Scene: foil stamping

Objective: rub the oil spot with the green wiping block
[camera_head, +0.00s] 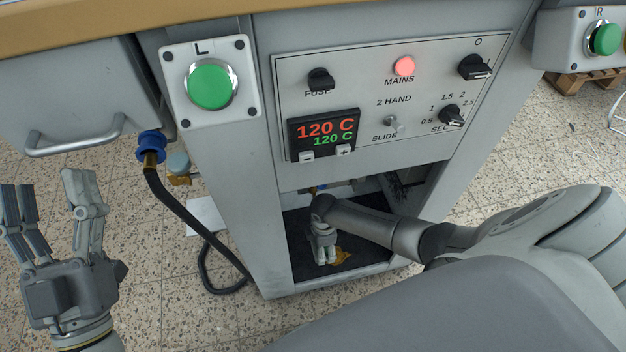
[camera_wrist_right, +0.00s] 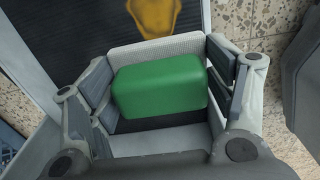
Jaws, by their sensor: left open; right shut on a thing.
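The green wiping block (camera_wrist_right: 160,85) sits between the fingers of my right gripper in the right wrist view, with a pale ribbed layer showing along its far side. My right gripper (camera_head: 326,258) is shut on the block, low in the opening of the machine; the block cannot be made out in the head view. The oil spot (camera_head: 342,256) is a yellow-brown patch on the dark floor of that opening, close beside the right gripper. It also shows just beyond the block in the right wrist view (camera_wrist_right: 153,17). My left gripper (camera_head: 50,198) is open and empty at the left.
The grey machine's control panel (camera_head: 385,90) is above the opening, whose side posts flank my right arm. A green L button (camera_head: 210,86) and a black hose (camera_head: 185,215) are between my left gripper and the opening. The speckled tile floor around my left gripper is mostly clear.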

